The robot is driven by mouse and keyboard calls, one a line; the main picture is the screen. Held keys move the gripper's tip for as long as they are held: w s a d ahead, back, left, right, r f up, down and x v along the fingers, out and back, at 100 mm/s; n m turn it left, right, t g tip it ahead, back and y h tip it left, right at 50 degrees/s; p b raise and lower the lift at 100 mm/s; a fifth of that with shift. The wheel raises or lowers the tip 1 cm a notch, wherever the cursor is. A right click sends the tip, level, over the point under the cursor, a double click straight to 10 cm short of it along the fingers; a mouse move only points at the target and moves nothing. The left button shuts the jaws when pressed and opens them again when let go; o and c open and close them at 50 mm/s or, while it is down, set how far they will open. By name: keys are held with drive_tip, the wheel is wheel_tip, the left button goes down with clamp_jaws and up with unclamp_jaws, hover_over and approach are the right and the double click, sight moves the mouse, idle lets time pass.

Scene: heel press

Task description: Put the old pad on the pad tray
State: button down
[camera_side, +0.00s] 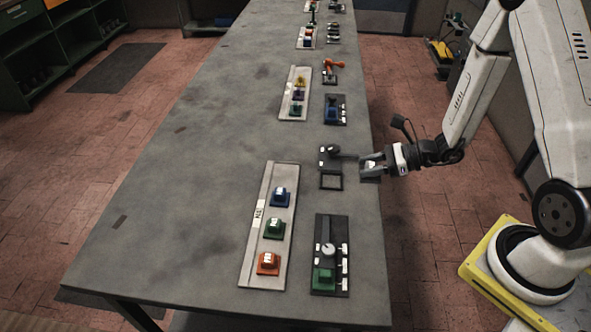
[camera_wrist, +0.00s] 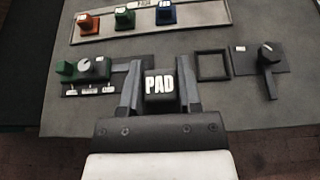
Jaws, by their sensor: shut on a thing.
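The old pad, a black block with a white "PAD" label (camera_wrist: 160,84), sits between the two fingers of my gripper (camera_side: 364,166) and is gripped by them. In the side view my gripper is near the right edge of the table, and the pad is hard to make out there. A square black-rimmed frame, which looks like the pad tray (camera_side: 331,190), lies to the left of and in front of my gripper. In the wrist view this tray (camera_wrist: 213,80) is just right of the fingers, apart from the pad, with an empty-looking grey middle.
A dark lever device (camera_side: 328,156) stands just behind the tray. A black board with a dial and green block (camera_side: 330,285) lies in front. A pale rack (camera_side: 250,255) holds blue, green and orange blocks. The table's left part is clear.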

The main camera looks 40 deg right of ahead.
drive_tip(key=w+a+f, duration=0.2)
drive_tip(key=w+f, duration=0.2)
drive_tip(key=w, duration=0.9)
hover_over(284, 173)
wheel_tip(284, 173, down, 2)
drive_tip(key=shift+a+f, duration=0.1)
drive_tip(key=shift+a, duration=0.05)
drive_tip(key=shift+f, duration=2.5)
drive_tip(key=shift+f, duration=0.35)
drive_tip(key=shift+c, duration=1)
unclamp_jaws()
drive_tip(key=shift+v, duration=3.95)
